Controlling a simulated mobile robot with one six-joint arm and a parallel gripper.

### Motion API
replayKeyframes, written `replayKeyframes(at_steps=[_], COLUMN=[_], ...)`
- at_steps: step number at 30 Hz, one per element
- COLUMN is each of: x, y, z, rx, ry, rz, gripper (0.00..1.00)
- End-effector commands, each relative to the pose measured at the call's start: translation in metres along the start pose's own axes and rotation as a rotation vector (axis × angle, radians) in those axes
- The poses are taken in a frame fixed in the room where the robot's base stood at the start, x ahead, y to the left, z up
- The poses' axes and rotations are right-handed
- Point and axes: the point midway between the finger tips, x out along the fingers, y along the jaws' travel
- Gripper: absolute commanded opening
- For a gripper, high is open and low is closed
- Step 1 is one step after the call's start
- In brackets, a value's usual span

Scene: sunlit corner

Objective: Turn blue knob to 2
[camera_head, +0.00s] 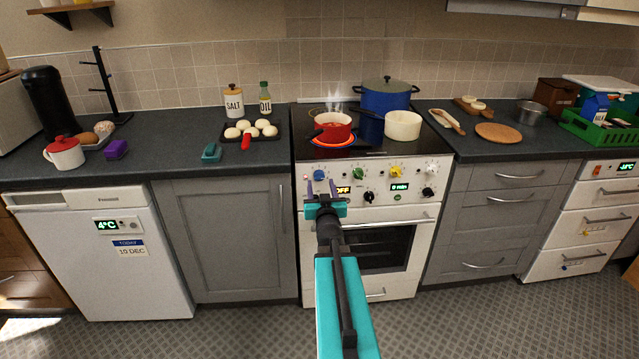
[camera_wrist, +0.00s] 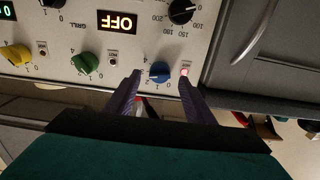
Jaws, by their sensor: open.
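The blue knob (camera_head: 319,175) is the leftmost knob in the upper row on the white stove front. In the wrist view the blue knob (camera_wrist: 159,70) sits between my two fingertips, seen upside down, with printed numbers around it. I cannot tell for certain which number its mark points to. My gripper (camera_head: 322,190) is open in front of the panel. In the wrist view its two purple fingers (camera_wrist: 160,78) stand to either side of the knob, with gaps; contact does not show. A small red lamp (camera_wrist: 185,72) is lit beside the knob.
Green (camera_head: 358,173), yellow (camera_head: 396,171) and white (camera_head: 432,169) knobs share the row; black knobs (camera_head: 369,197) and an OFF display (camera_head: 343,190) lie below. A steaming red pot (camera_head: 333,133) stands on a glowing burner. The oven handle (camera_head: 385,222) juts out below.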

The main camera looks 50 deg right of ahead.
Motion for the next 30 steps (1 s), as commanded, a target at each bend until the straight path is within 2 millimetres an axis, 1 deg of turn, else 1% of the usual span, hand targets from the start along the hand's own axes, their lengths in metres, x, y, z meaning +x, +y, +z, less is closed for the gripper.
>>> replayKeyframes(at_steps=[1, 3, 12, 18, 26, 27, 29, 30], x=[0.007, 0.012, 0.032, 0.037, 0.037, 0.037, 0.037, 0.037], y=[0.000, 0.000, 0.000, -0.001, -0.001, -0.001, -0.001, -0.001], z=[-0.001, -0.001, 0.000, 0.000, 0.000, 0.000, 0.000, 0.000], rx=[0.000, 0.000, 0.000, 0.000, 0.000, 0.000, 0.000, 0.000], ry=[0.000, 0.000, 0.001, 0.001, 0.001, 0.001, 0.001, 0.001], rz=[0.000, 0.000, 0.000, -0.001, -0.001, -0.001, -0.001, -0.001], gripper=[0.49, 0.49, 0.49, 0.49, 0.49, 0.47, 0.37, 0.30])
